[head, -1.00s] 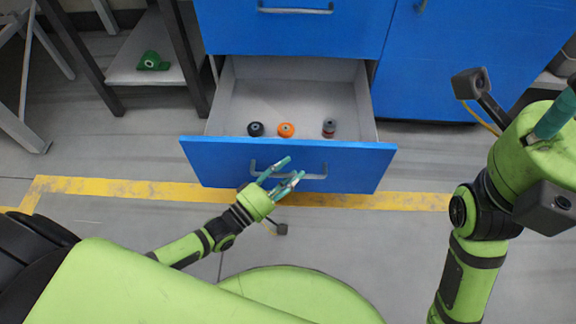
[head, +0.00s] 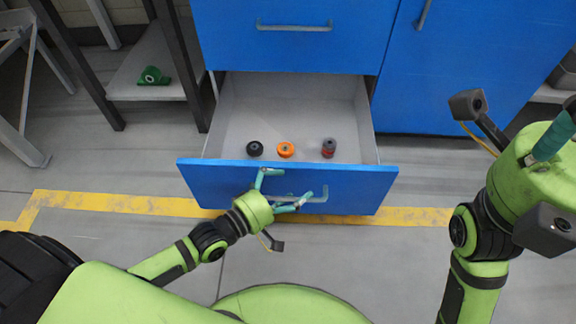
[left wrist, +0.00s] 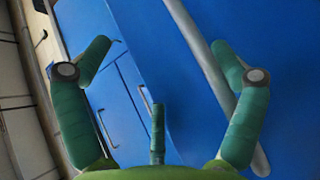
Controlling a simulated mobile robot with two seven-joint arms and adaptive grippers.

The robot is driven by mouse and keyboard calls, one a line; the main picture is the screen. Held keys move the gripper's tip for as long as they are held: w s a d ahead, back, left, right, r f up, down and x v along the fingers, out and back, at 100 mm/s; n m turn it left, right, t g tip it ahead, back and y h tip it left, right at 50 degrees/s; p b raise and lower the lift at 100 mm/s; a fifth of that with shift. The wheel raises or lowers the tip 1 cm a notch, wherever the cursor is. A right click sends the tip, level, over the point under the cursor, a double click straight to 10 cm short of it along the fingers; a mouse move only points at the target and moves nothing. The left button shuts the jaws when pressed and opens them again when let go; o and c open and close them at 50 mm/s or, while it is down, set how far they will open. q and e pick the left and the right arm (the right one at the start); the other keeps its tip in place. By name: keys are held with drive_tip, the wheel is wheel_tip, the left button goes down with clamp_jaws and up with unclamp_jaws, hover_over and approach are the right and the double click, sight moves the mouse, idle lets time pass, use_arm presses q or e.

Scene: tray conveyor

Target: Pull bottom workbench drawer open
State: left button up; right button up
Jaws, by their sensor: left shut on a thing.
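The bottom drawer (head: 350,190) of the blue workbench stands well out, with its grey inside showing. Its grey bar handle (head: 318,198) is on the front face and also crosses the left wrist view (left wrist: 205,62). My left gripper (head: 285,186) is at this handle, its teal fingers on either side of part of it. It is shut on the handle, though the fingers show wide apart and the contact is not clear. My right gripper (head: 553,138) shows only in part at the right edge; its jaws cannot be made out.
A black roll (head: 255,148), an orange roll (head: 286,149) and a grey and red piece (head: 328,148) lie in the drawer. A closed upper drawer (head: 290,50) is above. A dark-legged shelf (head: 150,85) holding a green object (head: 152,76) stands left.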

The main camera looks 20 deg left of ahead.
use_arm(q)
drive_tip(key=shift+w+a+r, duration=0.1)
drive_tip(key=shift+r, duration=0.55)
drive_tip(key=shift+c, duration=0.8)
drive_tip(key=shift+s+a+f+p, duration=0.15)
drive_tip(key=shift+s+a, duration=0.1)
drive_tip(key=shift+s, duration=0.2)
drive_tip(key=shift+s+a+f+p, duration=0.1)
drive_tip(key=shift+s+a+p, duration=0.1)
drive_tip(key=shift+s, duration=0.2)
drive_tip(key=c, duration=0.3)
drive_tip(key=shift+f+p+v, duration=0.15)
drive_tip(key=shift+f+v, duration=0.05)
drive_tip(key=shift+v, duration=0.7)
drive_tip(key=shift+f+p+v, duration=0.2)
drive_tip(key=shift+v, duration=0.65)
drive_tip(key=shift+f+p+v, duration=0.15)
drive_tip(key=shift+f+v, duration=0.05)
drive_tip(key=shift+v, duration=0.7)
drive_tip(key=shift+c, duration=0.2)
drive_tip(key=shift+s+a+f, duration=0.15)
drive_tip(key=shift+s, duration=0.4)
drive_tip(key=shift+f, duration=0.15)
